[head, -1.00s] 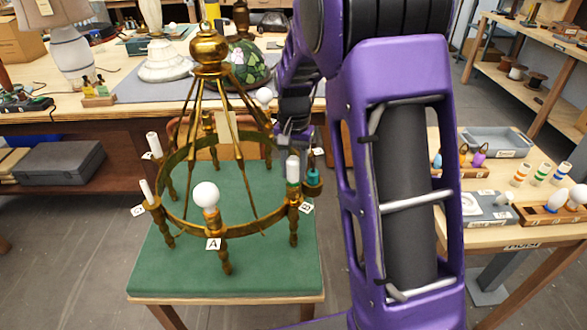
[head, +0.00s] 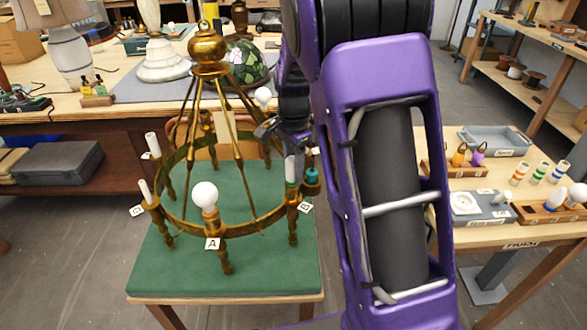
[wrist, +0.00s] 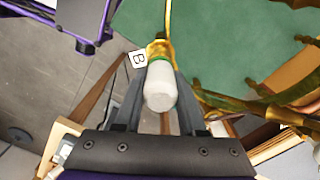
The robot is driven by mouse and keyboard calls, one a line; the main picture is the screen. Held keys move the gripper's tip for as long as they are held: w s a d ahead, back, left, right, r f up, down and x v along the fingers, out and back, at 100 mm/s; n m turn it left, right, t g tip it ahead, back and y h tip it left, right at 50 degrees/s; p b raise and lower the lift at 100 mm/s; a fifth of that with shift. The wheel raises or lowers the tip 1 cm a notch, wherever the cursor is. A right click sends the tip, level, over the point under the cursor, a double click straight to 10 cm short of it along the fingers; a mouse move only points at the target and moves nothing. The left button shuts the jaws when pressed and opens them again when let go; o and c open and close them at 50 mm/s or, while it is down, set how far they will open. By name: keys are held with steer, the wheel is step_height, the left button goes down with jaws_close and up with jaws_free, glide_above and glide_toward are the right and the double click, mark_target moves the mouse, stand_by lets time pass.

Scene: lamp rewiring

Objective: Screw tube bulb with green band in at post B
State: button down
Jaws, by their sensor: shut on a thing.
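The white tube bulb (head: 291,169) stands upright at post B (head: 293,220) on the right side of the brass chandelier ring. In the wrist view the bulb (wrist: 160,86) points toward the camera, with its green band (wrist: 160,57) at the brass socket. My gripper (wrist: 158,74) is shut on the bulb, one dark finger on each side. The B tag (wrist: 138,58) is beside the post, and it also shows in the head view (head: 305,207). How far the bulb's base sits in the socket is hidden. The head view does not show the fingertips clearly.
Post A holds a round white bulb (head: 205,195); white tubes (head: 153,144) stand on the left posts. A teal piece (head: 312,177) sits right beside post B. The chandelier stands on a green-topped table (head: 160,275). A side table at right holds banded bulbs (head: 539,173) and a grey tray (head: 497,140).

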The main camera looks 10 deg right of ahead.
steer(key=shift+m, duration=1.1)
steer(key=shift+c, duration=2.1)
jaws_free()
